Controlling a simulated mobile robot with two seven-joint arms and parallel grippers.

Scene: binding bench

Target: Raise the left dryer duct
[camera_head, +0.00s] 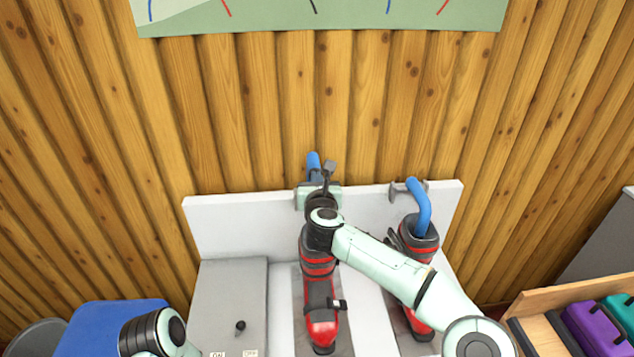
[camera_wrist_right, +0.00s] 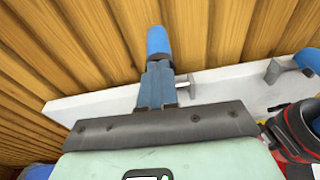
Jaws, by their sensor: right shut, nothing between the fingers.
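The left dryer duct (camera_head: 313,160) is a blue tube at the top edge of the white dryer back panel, behind the left boot. My right gripper (camera_head: 314,180) is right in front of it and hides its lower part. In the right wrist view the duct (camera_wrist_right: 158,42) rises just beyond the shut fingers (camera_wrist_right: 156,84). The fingers hold nothing; I cannot tell whether they touch the duct. My left arm shows at the bottom left of the head view, but its gripper is not in view.
A red-black boot (camera_head: 321,325) stands under my right arm. Another boot (camera_head: 420,238) has the curved right duct (camera_head: 420,205) in it, beside a wall bracket (camera_head: 400,192). A grey switch panel (camera_head: 232,290) is left; a wooden tray (camera_head: 530,303) is right.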

